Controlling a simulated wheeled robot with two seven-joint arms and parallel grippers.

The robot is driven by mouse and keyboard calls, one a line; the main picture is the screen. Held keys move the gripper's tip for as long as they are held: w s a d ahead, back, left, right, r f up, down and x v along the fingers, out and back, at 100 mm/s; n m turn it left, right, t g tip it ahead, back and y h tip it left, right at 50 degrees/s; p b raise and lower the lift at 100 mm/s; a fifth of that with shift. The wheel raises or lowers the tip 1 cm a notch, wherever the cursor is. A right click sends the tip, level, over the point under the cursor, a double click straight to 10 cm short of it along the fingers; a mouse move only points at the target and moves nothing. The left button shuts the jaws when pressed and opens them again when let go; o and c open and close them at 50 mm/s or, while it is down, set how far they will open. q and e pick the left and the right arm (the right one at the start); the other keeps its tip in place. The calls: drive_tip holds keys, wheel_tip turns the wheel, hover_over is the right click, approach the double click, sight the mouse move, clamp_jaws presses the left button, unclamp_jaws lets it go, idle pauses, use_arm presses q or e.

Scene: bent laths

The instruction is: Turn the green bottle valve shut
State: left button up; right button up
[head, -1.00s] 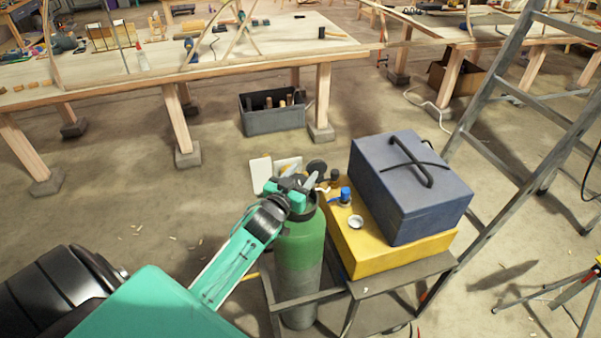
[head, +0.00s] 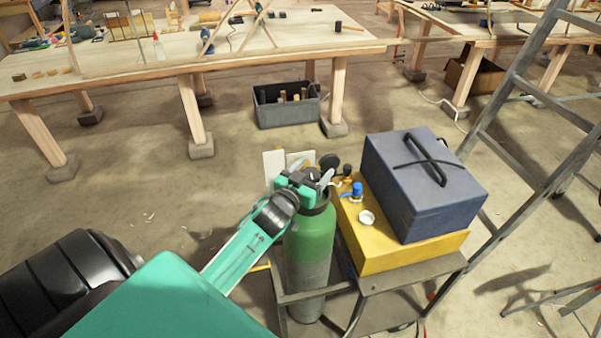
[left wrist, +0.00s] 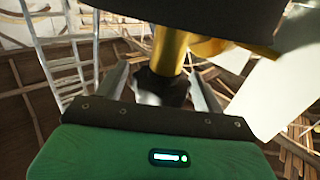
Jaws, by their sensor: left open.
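The green bottle (head: 309,240) stands upright, green above and grey below, in a grey metal frame. My left gripper (head: 322,180) is at the top of the bottle and hides most of its valve in the head view. In the left wrist view a dark valve knob (left wrist: 160,88) on a brass stem (left wrist: 170,50) shows between the two fingers of my left gripper (left wrist: 160,92). The fingers are apart, one on each side of the knob, with visible gaps. My right gripper is not in view.
A yellow case (head: 412,253) with a blue-grey box (head: 425,190) on it stands close right of the bottle. Gauges (head: 346,171) sit just beyond the gripper. A ladder (head: 510,100) is at the right. A wooden workbench (head: 110,78) and a grey crate (head: 288,112) are behind.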

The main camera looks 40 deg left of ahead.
use_arm(q)
drive_tip(key=s+b, duration=0.4)
drive_tip(key=s, duration=0.9)
drive_tip(key=shift+d+b, duration=0.3)
drive_tip(key=shift+d, duration=0.15)
